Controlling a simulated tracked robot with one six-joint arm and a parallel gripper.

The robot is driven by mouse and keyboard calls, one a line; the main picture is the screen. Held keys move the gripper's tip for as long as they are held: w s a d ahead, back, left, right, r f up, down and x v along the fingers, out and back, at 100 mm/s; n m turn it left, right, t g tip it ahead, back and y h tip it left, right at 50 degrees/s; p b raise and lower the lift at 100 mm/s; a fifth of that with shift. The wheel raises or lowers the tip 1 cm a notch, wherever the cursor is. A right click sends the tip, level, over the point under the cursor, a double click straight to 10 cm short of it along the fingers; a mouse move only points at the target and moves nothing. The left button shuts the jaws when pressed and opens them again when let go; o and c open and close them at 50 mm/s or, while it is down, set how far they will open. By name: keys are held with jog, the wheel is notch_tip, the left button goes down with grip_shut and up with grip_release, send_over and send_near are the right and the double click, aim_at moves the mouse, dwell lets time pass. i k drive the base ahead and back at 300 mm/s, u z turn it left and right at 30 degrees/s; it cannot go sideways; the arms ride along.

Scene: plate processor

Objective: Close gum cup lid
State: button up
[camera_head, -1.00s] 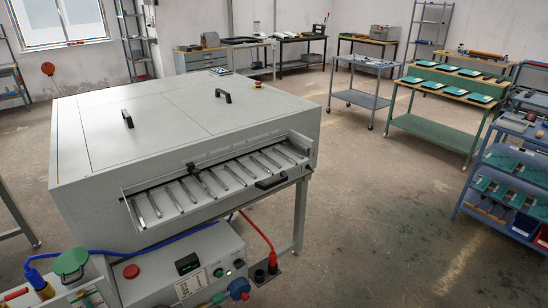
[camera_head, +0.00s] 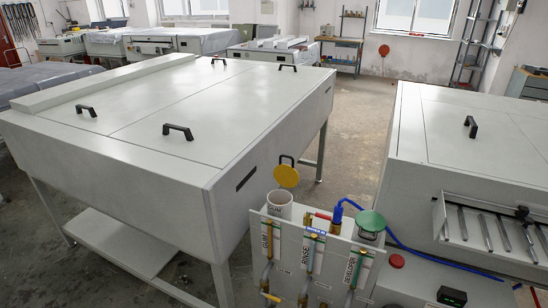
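The gum cup (camera_head: 279,204) is a white cup at the left end of the small valve panel (camera_head: 312,262), above the valve marked GUM. Its yellow round lid (camera_head: 286,176) stands up, tilted open at the back of the cup, with a dark handle (camera_head: 286,160) at its top. The cup's mouth is uncovered. My gripper is not in view, so its state does not show.
A green lid (camera_head: 371,221) covers another cup at the panel's right, with a blue hose (camera_head: 400,244) close by. A large grey machine (camera_head: 150,130) stands left of the cup, and another machine (camera_head: 445,130) stands right. Floor shows between them.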

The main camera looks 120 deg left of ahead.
aim_at(285, 176)
jog(key=z, duration=0.15)
jog(key=k, duration=0.1)
jog(key=u, duration=1.65)
jog(key=i, duration=0.65)
jog(key=u, duration=1.9)
